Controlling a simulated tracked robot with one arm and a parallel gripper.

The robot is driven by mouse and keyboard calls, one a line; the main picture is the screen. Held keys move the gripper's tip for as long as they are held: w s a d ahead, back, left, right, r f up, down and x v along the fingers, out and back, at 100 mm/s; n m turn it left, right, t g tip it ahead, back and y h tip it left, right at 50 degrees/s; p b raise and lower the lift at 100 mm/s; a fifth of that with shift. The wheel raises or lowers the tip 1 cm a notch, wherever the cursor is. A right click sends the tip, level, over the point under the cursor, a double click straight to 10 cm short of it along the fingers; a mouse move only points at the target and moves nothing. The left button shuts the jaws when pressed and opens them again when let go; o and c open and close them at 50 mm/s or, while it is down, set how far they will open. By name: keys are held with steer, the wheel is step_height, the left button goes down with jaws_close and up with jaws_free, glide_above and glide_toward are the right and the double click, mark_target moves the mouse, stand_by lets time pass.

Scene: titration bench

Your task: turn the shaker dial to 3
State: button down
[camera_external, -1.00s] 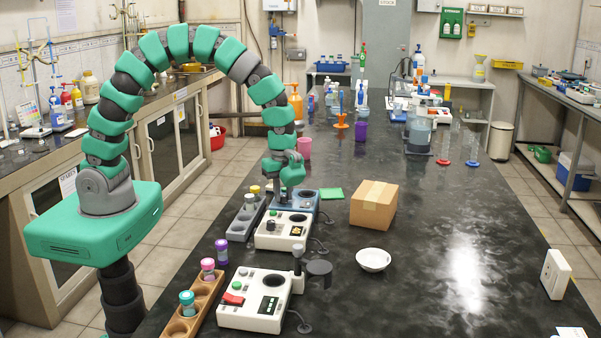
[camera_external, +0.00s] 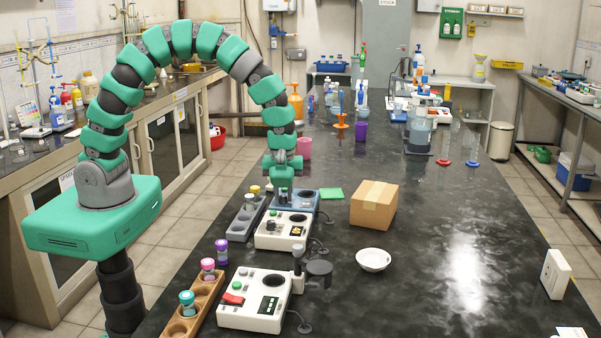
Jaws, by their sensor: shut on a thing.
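My gripper (camera_external: 282,196) points straight down over the blue-topped device (camera_external: 307,200), which appears to be the shaker, at the left-middle of the black bench. Its fingers are shut at the device's top, on what appears to be the dial. The dial itself is hidden by the fingers, and its numbers are too small to read here.
A white device (camera_external: 270,238) stands just in front, and another white device (camera_external: 240,314) with a red switch is nearer. A grey rack (camera_external: 240,223) and a wooden rack (camera_external: 203,300) line the left edge. A cardboard box (camera_external: 373,208) and white bowl (camera_external: 373,260) stand right.

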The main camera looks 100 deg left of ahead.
steer(key=c, duration=1.2)
jaws_free()
step_height(320, 180, up, 14)
steer(key=shift+f+b, duration=0.15)
steer(key=shift+b, duration=0.2)
